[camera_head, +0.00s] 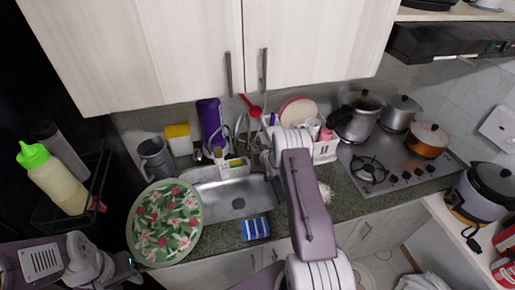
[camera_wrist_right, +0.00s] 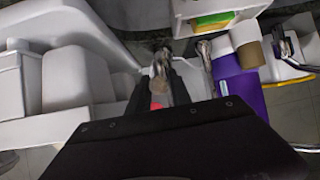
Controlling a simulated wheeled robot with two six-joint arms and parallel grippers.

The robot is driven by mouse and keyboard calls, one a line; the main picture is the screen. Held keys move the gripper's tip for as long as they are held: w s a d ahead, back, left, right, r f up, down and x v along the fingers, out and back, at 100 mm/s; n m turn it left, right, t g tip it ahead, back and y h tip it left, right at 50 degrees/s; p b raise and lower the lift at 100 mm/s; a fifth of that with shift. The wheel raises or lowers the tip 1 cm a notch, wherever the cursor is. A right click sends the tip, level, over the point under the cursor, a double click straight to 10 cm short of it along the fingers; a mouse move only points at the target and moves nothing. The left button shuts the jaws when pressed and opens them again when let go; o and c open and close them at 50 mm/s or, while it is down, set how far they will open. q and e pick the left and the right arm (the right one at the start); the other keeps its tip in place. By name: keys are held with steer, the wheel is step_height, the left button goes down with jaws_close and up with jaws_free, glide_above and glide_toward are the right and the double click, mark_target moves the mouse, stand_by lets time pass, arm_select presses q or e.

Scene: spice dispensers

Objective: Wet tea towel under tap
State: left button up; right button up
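A blue and white striped tea towel (camera_head: 255,228) lies at the counter's front edge, below the sink (camera_head: 235,200). The metal tap (camera_head: 241,128) rises behind the sink, partly hidden among other items. My right gripper (camera_head: 255,158) is at the sink's back right edge, near the tap, away from the towel. In the right wrist view its dark fingers (camera_wrist_right: 163,92) are apart, with a small metal piece and something red between them; I cannot tell whether they grip it. My left arm is at the lower left; its fingers do not show.
A green floral round tray (camera_head: 165,222) covers the counter left of the sink. A purple bottle (camera_head: 210,125) and a dish rack (camera_head: 325,148) stand behind. The stove (camera_head: 395,170) with pots is on the right. Cupboards (camera_head: 150,50) hang above.

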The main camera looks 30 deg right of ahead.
steer(key=shift+c, duration=0.7)
steer(key=shift+w+r, duration=0.2)
steer(key=shift+r, duration=0.5)
steer(key=o, duration=1.1)
steer(key=shift+c, duration=0.2)
steer(key=shift+s, duration=0.1)
steer(key=p+v, duration=0.5)
steer(key=v, duration=0.1)
steer(key=shift+s+r, duration=0.15)
steer(key=shift+s, duration=0.25)
